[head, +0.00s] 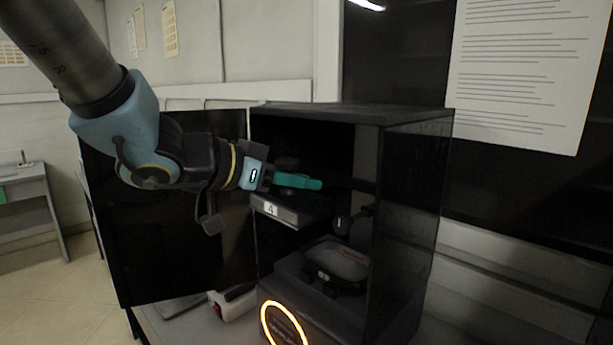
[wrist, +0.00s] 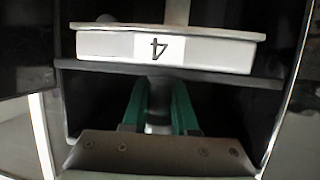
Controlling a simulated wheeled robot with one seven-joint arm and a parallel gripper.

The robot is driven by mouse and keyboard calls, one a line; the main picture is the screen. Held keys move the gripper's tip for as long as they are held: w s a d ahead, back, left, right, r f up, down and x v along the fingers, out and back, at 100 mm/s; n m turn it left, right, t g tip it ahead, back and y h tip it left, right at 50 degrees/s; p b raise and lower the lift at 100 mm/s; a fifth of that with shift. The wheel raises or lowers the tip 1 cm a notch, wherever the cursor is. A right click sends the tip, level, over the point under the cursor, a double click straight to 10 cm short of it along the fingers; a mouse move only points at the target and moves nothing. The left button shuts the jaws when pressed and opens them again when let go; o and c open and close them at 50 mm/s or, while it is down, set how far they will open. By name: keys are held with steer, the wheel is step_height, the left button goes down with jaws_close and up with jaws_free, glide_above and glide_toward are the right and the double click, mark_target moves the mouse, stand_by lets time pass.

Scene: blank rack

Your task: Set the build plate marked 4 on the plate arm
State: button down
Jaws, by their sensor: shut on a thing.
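The build plate marked 4 (head: 290,214) is a flat grey block with a white label, inside the upper part of the open dark cabinet (head: 410,200). In the wrist view the plate (wrist: 215,52) fills the upper middle, its label upside down. My gripper (head: 298,182) reaches in from the left with green fingers just above the plate. In the wrist view the gripper (wrist: 160,100) is shut on a grey post that seems to belong to the plate. I cannot make out the plate arm clearly in the dark interior, nor whether the plate touches it.
The cabinet door (head: 170,240) stands open at the left. A tray (head: 338,262) with a pale inside sits low in the cabinet, below the plate. A glowing orange ring (head: 265,318) is on the lower front. A white and red item (head: 232,300) lies by the door.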

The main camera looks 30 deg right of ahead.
steer(key=shift+d+p, duration=1.25)
steer(key=shift+p, duration=0.3)
steer(key=b, duration=0.4)
glide_toward(366, 176)
steer(key=shift+w+d+r, duration=0.1)
steer(key=shift+d, duration=3.1)
steer(key=shift+a+f+b, duration=0.15)
steer(key=shift+f+b, duration=0.35)
steer(key=shift+b, duration=0.1)
steer(key=shift+f+b, duration=0.35)
steer(key=shift+f, duration=0.25)
steer(key=c, duration=0.6)
jaws_free()
steer(key=shift+w+a, duration=0.15)
